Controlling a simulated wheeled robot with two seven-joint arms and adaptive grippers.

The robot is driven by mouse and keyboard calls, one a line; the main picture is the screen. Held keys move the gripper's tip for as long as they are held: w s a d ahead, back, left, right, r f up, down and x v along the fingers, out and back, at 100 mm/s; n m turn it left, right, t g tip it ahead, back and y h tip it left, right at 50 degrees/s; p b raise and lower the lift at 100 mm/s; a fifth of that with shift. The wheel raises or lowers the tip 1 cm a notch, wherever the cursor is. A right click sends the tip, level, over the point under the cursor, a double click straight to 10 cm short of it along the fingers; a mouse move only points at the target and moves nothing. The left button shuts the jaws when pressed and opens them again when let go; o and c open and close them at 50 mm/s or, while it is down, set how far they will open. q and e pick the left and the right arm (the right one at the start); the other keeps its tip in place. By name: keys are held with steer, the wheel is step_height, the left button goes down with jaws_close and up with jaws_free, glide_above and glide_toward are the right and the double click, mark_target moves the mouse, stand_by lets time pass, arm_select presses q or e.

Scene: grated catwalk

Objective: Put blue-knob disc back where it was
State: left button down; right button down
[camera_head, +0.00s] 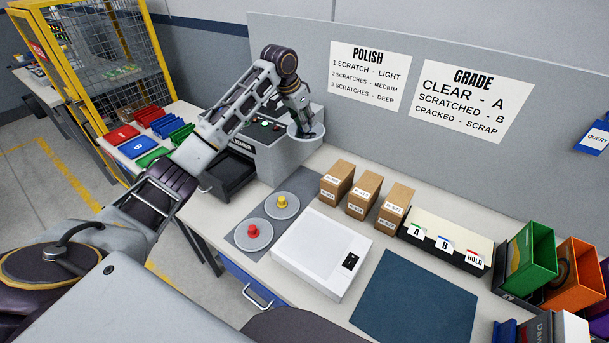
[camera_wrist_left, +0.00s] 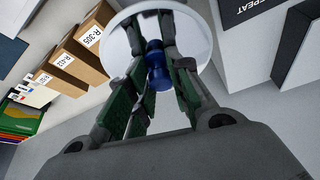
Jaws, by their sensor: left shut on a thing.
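My left gripper (camera_head: 304,130) is shut on the blue knob of a disc (camera_head: 310,137) and holds it beside the grey polisher machine (camera_head: 286,158), above the bench. In the left wrist view the fingers (camera_wrist_left: 155,72) close around the blue knob, and the round disc (camera_wrist_left: 205,45) shows pale behind it. In the head view the gripper hides most of the disc. A grey mat (camera_head: 243,238) holds a red-knob disc (camera_head: 253,233) and a yellow-knob disc (camera_head: 281,204). My right gripper is not in view.
Several brown boxes (camera_head: 363,195) stand behind a white flat device (camera_head: 321,252). A blue mat (camera_head: 416,300) lies to its right. A black card tray (camera_head: 445,240) and coloured bins (camera_head: 532,252) stand farther right. A black drawer (camera_head: 228,174) juts from the polisher.

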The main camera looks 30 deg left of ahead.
arm_select(q)
step_height(320, 180, down, 20)
steer(key=shift+r+p, duration=0.15)
steer(key=shift+p, duration=0.95)
steer(key=shift+f, duration=2.1)
steer(key=shift+f, duration=0.1)
steer(key=c, duration=1.3)
jaws_free()
steer(key=shift+r, duration=0.2)
steer(key=v, duration=1.2)
